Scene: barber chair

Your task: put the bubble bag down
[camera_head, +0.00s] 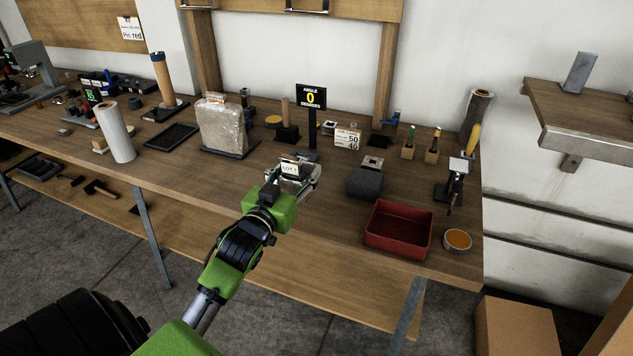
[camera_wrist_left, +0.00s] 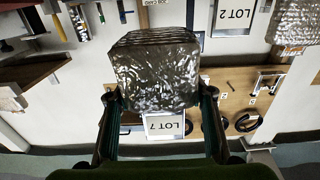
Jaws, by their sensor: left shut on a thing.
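My left gripper (camera_head: 296,180) is shut on a shiny, crinkled bubble bag (camera_wrist_left: 157,72) with a white LOT 7 label (camera_wrist_left: 164,125). In the wrist view the bag sits between the two fingers (camera_wrist_left: 160,98). In the head view the gripper and bag are over the middle of the wooden workbench (camera_head: 205,180), in front of the black sign. The gripper hides much of the bag there, and I cannot tell whether the bag touches the bench. My right gripper is not in view.
A large clear wrapped bag (camera_head: 222,124) stands on a dark plate at left. Bare bench lies left of the gripper.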

